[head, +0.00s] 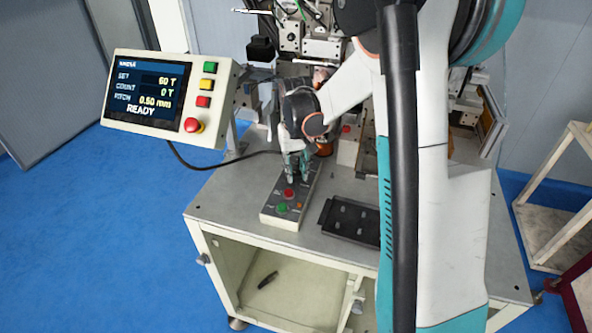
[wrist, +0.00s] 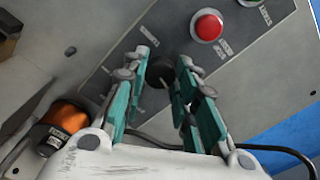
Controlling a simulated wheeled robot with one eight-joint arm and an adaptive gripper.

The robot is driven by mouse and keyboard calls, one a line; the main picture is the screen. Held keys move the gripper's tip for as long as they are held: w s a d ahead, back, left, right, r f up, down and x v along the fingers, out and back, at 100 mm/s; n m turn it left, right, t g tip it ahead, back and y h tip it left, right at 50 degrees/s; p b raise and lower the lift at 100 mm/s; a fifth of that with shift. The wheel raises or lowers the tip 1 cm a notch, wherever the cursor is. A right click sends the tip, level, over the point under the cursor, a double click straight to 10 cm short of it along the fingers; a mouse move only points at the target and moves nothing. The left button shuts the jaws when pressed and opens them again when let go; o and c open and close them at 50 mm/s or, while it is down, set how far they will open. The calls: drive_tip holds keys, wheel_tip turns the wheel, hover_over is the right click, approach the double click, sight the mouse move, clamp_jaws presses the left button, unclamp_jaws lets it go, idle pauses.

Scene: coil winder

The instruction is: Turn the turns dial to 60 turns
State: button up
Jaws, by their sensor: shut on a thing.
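The turns dial is a small black round knob (wrist: 160,71) on the grey control box (head: 272,213), seen in the wrist view between my fingertips. My gripper (wrist: 162,78) has teal fingers on both sides of the knob and is shut on it. In the head view my gripper (head: 298,178) points down at the far end of the control box and hides the knob. The display panel (head: 148,88) reads SET 60 T, COUNT 0 T, PITCH 0.50 mm and READY.
A red button (head: 289,194) and a green button (head: 282,208) sit on the box near my gripper. A dark tray (head: 350,219) lies to the right on the table. An orange copper spool (wrist: 68,117) stands near my gripper. The table's front left is clear.

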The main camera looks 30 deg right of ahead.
sight(296, 173)
drive_tip(key=shift+n, duration=1.1)
drive_tip(key=o, duration=1.1)
drive_tip(key=shift+r, duration=0.1)
wheel_tip(296, 173, up, 12)
drive_tip(key=shift+f, duration=0.1)
